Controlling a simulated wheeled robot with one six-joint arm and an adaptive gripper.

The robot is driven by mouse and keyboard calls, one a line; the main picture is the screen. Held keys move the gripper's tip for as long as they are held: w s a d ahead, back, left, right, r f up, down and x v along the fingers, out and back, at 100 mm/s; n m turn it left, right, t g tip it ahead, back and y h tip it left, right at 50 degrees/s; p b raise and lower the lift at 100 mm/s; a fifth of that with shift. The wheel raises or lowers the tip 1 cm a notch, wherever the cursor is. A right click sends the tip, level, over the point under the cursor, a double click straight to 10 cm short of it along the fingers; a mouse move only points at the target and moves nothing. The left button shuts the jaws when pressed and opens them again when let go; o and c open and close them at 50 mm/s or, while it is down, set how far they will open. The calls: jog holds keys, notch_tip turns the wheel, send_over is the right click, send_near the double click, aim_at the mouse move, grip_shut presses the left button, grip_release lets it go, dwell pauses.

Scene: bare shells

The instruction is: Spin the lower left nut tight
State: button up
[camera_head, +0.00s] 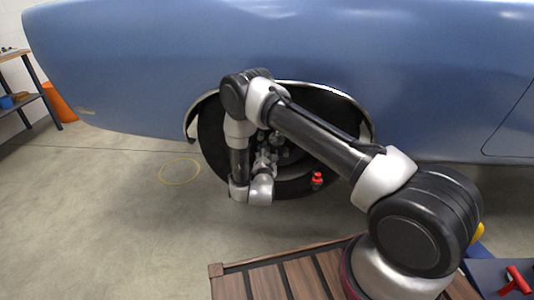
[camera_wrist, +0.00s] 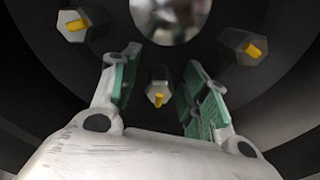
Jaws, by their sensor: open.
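My gripper (camera_wrist: 163,68) is open in the wrist view, with green pads on its two fingers. A grey hex nut with a yellow centre (camera_wrist: 158,93) shows in the gap between the fingers, apart from both pads. A second nut (camera_wrist: 73,25) is at the upper left, and a third nut (camera_wrist: 241,47) is to the right, both outside the fingers. The pictures do not settle which is the lower left one. In the head view my gripper (camera_head: 266,160) reaches into the dark wheel (camera_head: 212,140), and my arm hides much of the hub.
A shiny round hub centre (camera_wrist: 170,15) is at the top of the wrist view. The blue car body (camera_head: 130,70) surrounds the wheel arch. A red object (camera_head: 317,180) shows at the wheel's lower right. A slatted wooden surface (camera_head: 240,288) is in front.

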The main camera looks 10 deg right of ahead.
jog(key=shift+c, duration=0.3)
grip_shut()
